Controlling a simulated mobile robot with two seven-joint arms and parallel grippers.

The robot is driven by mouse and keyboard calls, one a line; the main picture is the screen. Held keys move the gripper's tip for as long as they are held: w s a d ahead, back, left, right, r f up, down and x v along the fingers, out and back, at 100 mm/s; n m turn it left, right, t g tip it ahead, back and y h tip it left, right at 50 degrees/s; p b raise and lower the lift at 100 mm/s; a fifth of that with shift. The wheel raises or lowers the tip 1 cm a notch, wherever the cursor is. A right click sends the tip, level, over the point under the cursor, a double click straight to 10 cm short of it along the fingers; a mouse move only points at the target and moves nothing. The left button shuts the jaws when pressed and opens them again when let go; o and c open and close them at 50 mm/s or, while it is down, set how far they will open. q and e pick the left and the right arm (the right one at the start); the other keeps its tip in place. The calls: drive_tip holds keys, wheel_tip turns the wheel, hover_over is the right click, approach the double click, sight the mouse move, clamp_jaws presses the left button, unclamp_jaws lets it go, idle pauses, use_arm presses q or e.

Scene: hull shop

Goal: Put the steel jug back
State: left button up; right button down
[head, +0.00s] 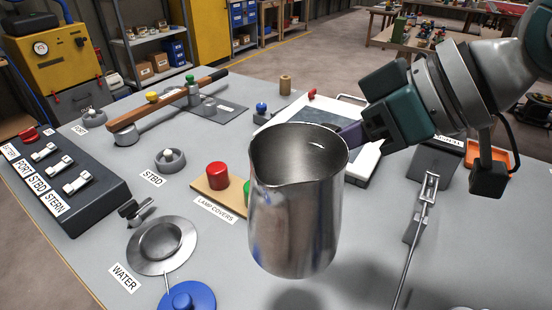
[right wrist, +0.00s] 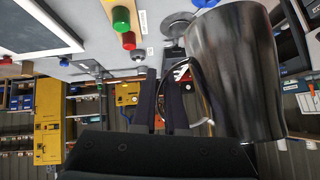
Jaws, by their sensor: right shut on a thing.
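The steel jug (head: 297,215) is upright and held above the grey table, with its shadow on the tabletop below it. My right gripper (head: 352,136) comes in from the right and is shut on the jug's handle, which is mostly hidden in the head view. In the right wrist view the fingers (right wrist: 168,100) are at the handle and the jug (right wrist: 238,75) fills the right side. A round metal dish (head: 140,250) by the WATER label (head: 124,277) lies on the table left of the jug. My left gripper is not in view.
A blue round piece (head: 188,299) is at the front. A board with a red lamp cover (head: 217,176) stands just behind and left of the jug. A switch box (head: 70,185) is at the left, a wooden-handled lever (head: 165,100) behind. A metal rod fixture (head: 420,225) is at the right.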

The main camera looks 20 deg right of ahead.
drive_tip(key=shift+s+d+r, duration=0.1)
drive_tip(key=shift+s+r, duration=0.1)
drive_tip(key=shift+s, duration=0.25)
wheel_tip(320, 180, down, 16)
drive_tip(key=b, duration=0.4)
drive_tip(key=shift+d, duration=0.1)
drive_tip(key=shift+f+b, duration=0.85)
drive_tip(key=shift+f, duration=1)
drive_tip(key=shift+f, duration=0.1)
drive_tip(key=c, duration=1)
unclamp_jaws()
drive_tip(key=shift+o, duration=0.2)
